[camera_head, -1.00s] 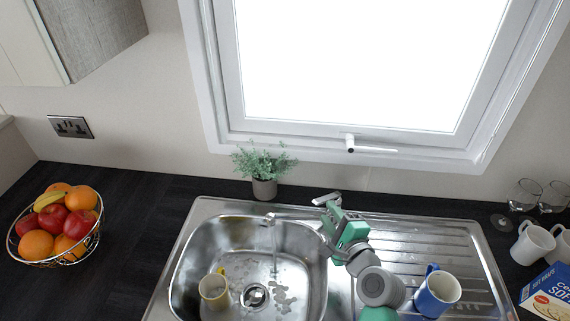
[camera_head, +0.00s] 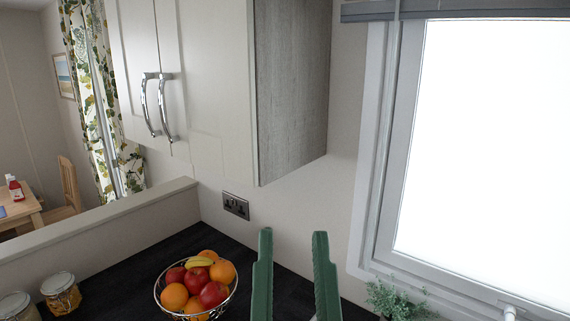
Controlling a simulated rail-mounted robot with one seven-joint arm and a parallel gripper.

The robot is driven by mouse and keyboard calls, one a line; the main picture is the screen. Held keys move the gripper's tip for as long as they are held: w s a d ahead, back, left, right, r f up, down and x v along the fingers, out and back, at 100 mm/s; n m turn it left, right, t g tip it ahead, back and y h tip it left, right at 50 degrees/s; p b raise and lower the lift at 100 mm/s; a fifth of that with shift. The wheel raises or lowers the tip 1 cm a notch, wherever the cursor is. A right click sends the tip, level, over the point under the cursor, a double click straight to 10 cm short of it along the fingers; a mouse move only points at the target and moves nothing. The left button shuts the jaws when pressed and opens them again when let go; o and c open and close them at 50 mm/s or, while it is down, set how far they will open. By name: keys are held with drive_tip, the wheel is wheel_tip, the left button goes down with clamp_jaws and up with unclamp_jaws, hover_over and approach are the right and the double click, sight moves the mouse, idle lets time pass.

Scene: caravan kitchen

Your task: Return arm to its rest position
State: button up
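My gripper (camera_head: 293,236) rises from the bottom edge of the head view, right of the middle. Its two green fingers point upward and stand apart, with nothing between them. The gripper is open and empty. The rest of my arm is below the picture.
A wire fruit bowl (camera_head: 197,316) stands on the dark counter left of my gripper. A potted plant (camera_head: 395,302) is at the lower right, under the window (camera_head: 490,150). A wall cupboard (camera_head: 215,90) hangs above. Two jars (camera_head: 60,296) stand at the lower left, by a low ledge (camera_head: 110,228).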

drive_tip(key=shift+s+a+r+n+t, duration=0.2)
drive_tip(key=shift+s+a+r+n, duration=0.1)
drive_tip(key=shift+s+r, duration=0.3)
drive_tip(key=shift+s+a+r+n+t, duration=0.2)
drive_tip(key=shift+s+a+r, duration=0.15)
drive_tip(key=shift+s, duration=0.3)
